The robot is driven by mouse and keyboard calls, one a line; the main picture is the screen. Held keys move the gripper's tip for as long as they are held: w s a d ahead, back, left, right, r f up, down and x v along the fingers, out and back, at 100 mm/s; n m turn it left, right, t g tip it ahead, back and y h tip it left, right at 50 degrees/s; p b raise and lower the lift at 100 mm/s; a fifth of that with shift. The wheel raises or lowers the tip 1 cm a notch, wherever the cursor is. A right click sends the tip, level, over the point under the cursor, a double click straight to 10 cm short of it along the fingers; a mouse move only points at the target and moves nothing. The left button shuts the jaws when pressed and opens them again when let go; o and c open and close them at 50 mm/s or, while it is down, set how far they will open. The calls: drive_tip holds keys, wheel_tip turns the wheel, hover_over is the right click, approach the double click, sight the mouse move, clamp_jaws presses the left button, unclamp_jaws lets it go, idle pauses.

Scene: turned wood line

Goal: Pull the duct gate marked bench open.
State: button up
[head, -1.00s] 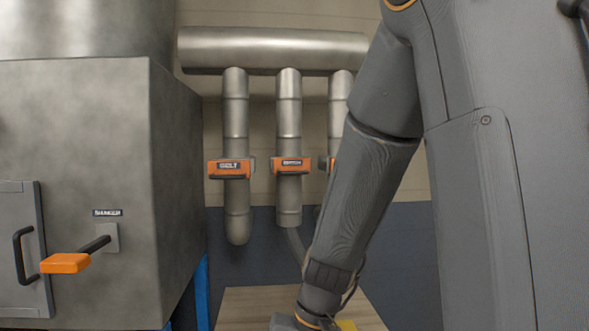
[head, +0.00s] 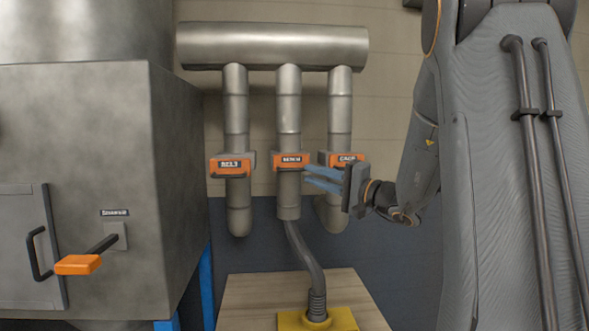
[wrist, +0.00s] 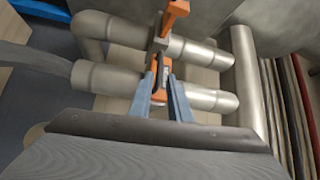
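The gate marked BENCH (head: 291,161) is an orange slide with a dark handle on the middle vertical duct. My gripper (head: 308,176) reaches in from the right, its blue fingertips close to the right end of that gate. In the wrist view, my gripper (wrist: 162,76) has its two fingers apart, with the orange bench gate (wrist: 159,96) showing between them. I cannot tell whether a finger touches it. The gate looks pushed in, level with its neighbours.
Similar orange gates sit on the left duct (head: 232,165) and right duct (head: 346,159); my fingers partly cover the right one. A grey cabinet (head: 95,150) with an orange-tipped lever (head: 78,264) stands at left. A hose (head: 308,255) drops to a yellow base on a wooden bench (head: 255,297).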

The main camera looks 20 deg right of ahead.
sight(296, 170)
drive_tip(key=p+x, duration=0.3)
drive_tip(key=x, duration=0.4)
drive_tip(key=shift+w+a, duration=0.1)
drive_tip(key=shift+a, duration=0.05)
clamp_jaws()
